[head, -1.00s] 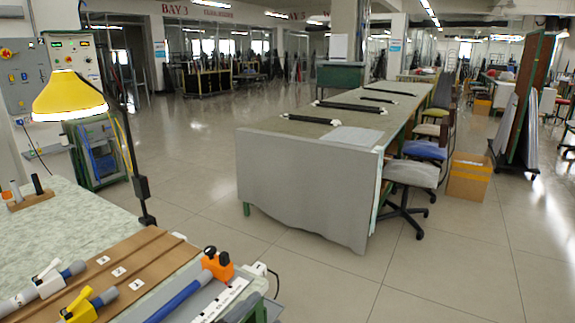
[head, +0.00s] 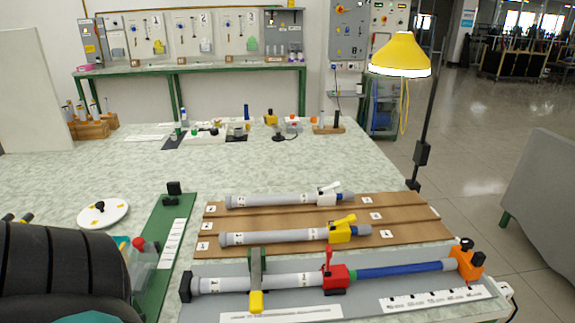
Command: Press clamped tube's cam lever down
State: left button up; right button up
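The clamped tube (head: 228,284) is grey and lies in a grey fixture (head: 365,305) at the front of the table. A green clamp with a yellow handle (head: 256,300) crosses over it. The tube's red cam collar (head: 337,278) sits at its right end, and its red cam lever (head: 328,257) stands upright. A blue rod (head: 400,270) extends from the collar to an orange end block (head: 467,263). Neither of my grippers shows in the head view.
Behind lie two more grey tubes on a brown rack (head: 410,228), one with a yellow lever (head: 343,229), one with a white lever (head: 328,193). A green strip (head: 160,225) and white disc (head: 102,214) lie left. A large black ribbed shape (head: 60,275) fills the lower left.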

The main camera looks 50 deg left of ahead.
aim_at(328, 250)
jog(key=u, duration=0.35)
jog(key=k+l+u, duration=0.1)
jog(key=u, duration=0.25)
jog(key=k+u, duration=0.15)
jog(key=u, duration=0.2)
jog(key=i, duration=0.35)
